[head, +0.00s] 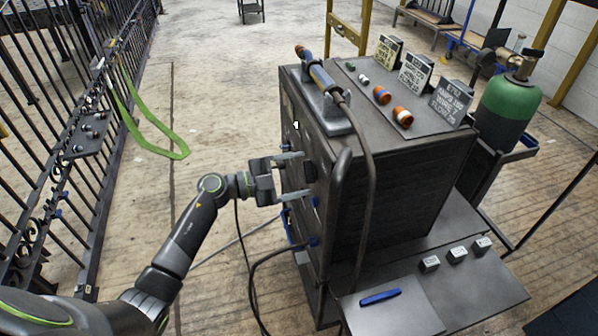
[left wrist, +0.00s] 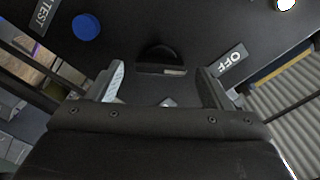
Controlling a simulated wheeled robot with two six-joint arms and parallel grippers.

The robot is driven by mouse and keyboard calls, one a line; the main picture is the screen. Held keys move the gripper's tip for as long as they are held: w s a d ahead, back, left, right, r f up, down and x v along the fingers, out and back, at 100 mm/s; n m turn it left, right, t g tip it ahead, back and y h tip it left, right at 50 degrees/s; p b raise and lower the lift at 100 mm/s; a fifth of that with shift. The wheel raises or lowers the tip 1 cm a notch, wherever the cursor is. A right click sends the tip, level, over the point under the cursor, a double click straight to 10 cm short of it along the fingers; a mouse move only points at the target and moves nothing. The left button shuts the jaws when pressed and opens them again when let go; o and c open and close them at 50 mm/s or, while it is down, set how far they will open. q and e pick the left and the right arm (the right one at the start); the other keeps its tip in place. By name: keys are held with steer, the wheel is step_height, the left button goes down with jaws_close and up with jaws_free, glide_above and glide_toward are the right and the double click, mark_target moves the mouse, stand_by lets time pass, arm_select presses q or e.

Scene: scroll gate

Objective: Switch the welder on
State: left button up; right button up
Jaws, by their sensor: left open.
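The welder (head: 400,185) is a dark metal cabinet in the middle of the head view, its front panel facing left. My left gripper (head: 302,178) is at that panel, open, with its fingers pointing at it. In the left wrist view a dark round knob (left wrist: 158,55) with a pale bar sits ahead, between the two open fingers (left wrist: 163,85); I cannot tell whether they touch it. An "OFF" label (left wrist: 232,60) is to the right of the knob. A blue button (left wrist: 86,27) and a "TEST" label (left wrist: 42,16) are to the left. My right gripper is not in view.
A torch (head: 322,80) and several small parts lie on the cabinet top. A green gas cylinder (head: 508,105) stands behind. A lower shelf (head: 470,290) holds small blocks and a blue marker (head: 380,297). A barred gate (head: 60,120) with a green strap (head: 150,140) stands left.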

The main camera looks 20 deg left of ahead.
arm_select(q)
steer(key=shift+w+d, duration=0.25)
steer(key=shift+d, duration=0.1)
steer(key=shift+c, duration=0.3)
steer(key=c, duration=0.9)
